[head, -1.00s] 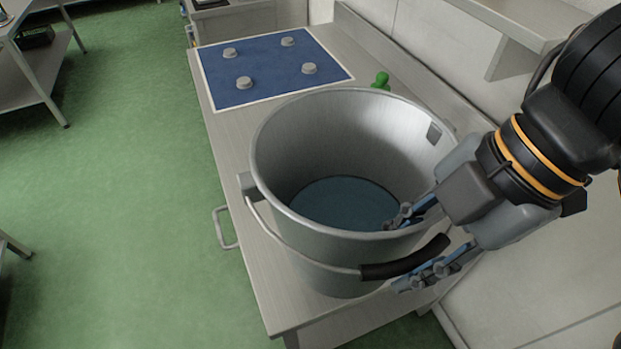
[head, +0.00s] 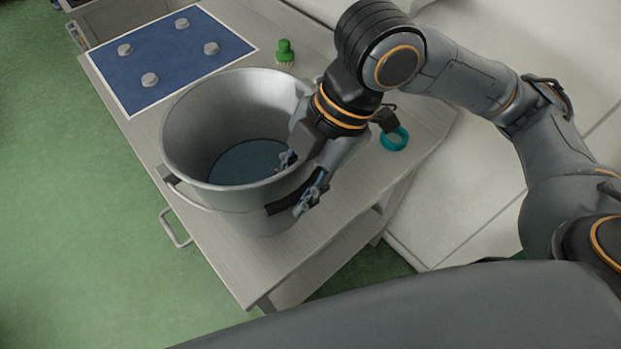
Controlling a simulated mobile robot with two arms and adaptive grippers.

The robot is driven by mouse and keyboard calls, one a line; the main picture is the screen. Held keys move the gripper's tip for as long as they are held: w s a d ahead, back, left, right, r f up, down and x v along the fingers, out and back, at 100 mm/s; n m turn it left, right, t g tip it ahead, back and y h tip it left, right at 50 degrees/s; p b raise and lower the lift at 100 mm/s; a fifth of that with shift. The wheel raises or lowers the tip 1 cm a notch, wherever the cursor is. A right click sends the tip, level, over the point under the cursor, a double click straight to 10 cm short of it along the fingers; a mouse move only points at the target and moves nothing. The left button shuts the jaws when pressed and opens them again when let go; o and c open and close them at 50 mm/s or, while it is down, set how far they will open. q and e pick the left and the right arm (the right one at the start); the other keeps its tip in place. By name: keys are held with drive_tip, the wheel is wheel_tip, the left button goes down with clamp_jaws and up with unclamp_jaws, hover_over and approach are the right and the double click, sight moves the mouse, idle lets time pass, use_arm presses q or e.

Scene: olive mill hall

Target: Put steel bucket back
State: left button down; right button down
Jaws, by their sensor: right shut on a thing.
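The steel bucket (head: 185,142) stands upright over the near part of the light workbench top (head: 232,258), its open mouth facing up and a dark bluish bottom visible inside. I cannot tell whether its base touches the bench. Its wire handle with a black grip (head: 292,194) hangs down on the near side. My right gripper (head: 298,180) is shut on the bucket's right wall, one finger inside and the other outside near the black grip. A blue mat with a white border (head: 172,62) lies on the bench behind the bucket. My left gripper is not in view.
Several grey round pegs stand on the mat, including one at its near edge (head: 150,79). A green brush (head: 285,52) stands behind the bucket, and a teal ring (head: 395,139) lies right of my gripper. A bench side handle (head: 175,228) juts over the green floor.

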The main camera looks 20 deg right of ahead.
drive_tip(key=w+a+f, duration=0.1)
drive_tip(key=w+f, duration=0.1)
drive_tip(key=w+a+f, duration=0.1)
drive_tip(key=w+f, duration=0.1)
drive_tip(key=w+f+p, duration=0.1)
drive_tip(key=w+f, duration=0.1)
drive_tip(key=shift+w+a+f, duration=0.1)
drive_tip(key=shift+w+a, duration=0.3)
drive_tip(key=f, duration=0.1)
drive_tip(key=f+p, duration=0.1)
drive_tip(key=shift+w+a+f, duration=0.15)
drive_tip(key=shift+w+f, duration=0.2)
drive_tip(key=shift+s+f, duration=0.1)
drive_tip(key=shift+f, duration=0.45)
drive_tip(key=c, duration=1)
unclamp_jaws()
drive_tip(key=shift+s+f, duration=0.1)
drive_tip(key=shift+f, duration=0.1)
drive_tip(key=b+v, duration=0.1)
drive_tip(key=v, duration=1.1)
